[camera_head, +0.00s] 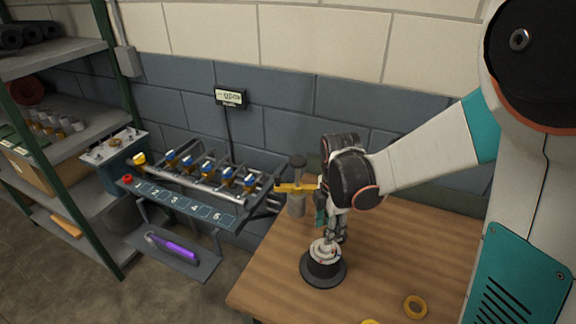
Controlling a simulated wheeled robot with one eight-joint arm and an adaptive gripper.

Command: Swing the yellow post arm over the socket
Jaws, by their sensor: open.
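The yellow post arm (292,187) is a short horizontal bar level with my gripper's wrist. A grey cylinder (296,206) hangs below it and a dark knob (298,161) stands above it. Its right end is hidden behind my wrist. A round black base (322,271) with a pale top bearing red marks stands on the table; it may be the socket, but I cannot tell for sure. My gripper (333,240) points down right over this base, to the right of the yellow arm. Its fingers are open, small and partly merged with the pale top.
A numbered rack of valves (195,185) stands to the left, with a purple-handled tool (175,248) on a tray below. Metal shelves (70,150) stand far left.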

